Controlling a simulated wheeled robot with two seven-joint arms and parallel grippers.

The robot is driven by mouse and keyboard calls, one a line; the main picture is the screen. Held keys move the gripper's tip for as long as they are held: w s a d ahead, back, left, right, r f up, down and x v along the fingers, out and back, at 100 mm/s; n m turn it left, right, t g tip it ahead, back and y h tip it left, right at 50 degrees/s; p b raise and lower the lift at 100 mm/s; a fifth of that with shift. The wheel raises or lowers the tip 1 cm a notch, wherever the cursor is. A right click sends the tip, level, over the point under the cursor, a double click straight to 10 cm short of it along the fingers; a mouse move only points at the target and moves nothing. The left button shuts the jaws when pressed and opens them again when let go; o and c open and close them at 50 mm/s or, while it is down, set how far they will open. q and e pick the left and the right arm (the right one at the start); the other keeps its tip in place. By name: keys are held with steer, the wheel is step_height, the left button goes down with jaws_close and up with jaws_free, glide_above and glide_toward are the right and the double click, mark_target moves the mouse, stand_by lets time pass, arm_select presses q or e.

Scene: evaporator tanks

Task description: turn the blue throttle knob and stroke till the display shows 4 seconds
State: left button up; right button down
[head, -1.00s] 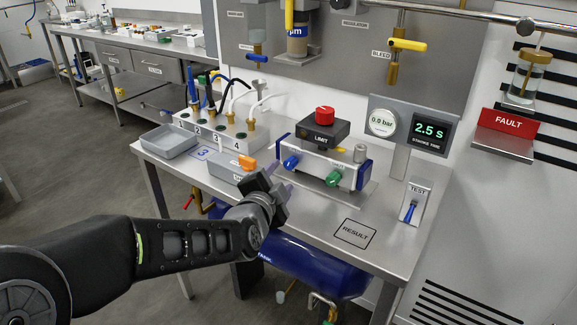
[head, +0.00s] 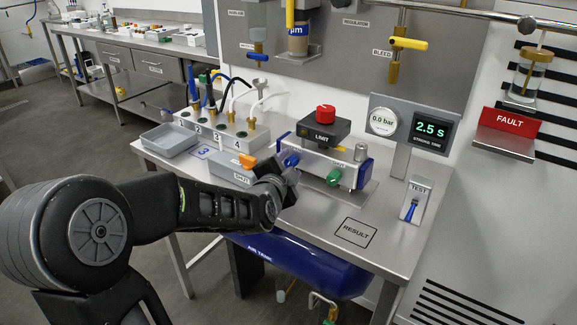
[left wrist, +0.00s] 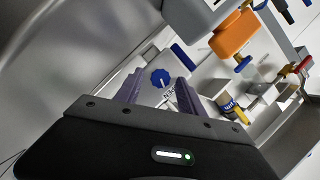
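The blue throttle knob (head: 291,160) is on the left front of the actuator unit (head: 318,165) on the steel table. In the left wrist view the knob (left wrist: 161,77) shows its round face with a white mark, between the two fingertips. My left gripper (head: 287,173) is at the knob, its fingers (left wrist: 158,88) spread with a gap on each side. Whether they touch the knob is not clear. The display (head: 431,130) reads 2.5 s, labelled stroke time. The blue test lever (head: 411,210) stands on the right of the table. My right gripper is not in view.
A green knob (head: 334,177) is right of the blue one. A red knob (head: 325,114) tops the unit. An orange-handled valve (head: 249,162) on a grey block stands close left of my gripper. The table around the RESULT square (head: 356,232) is clear.

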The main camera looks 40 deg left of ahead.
arm_select(q)
jaws_close()
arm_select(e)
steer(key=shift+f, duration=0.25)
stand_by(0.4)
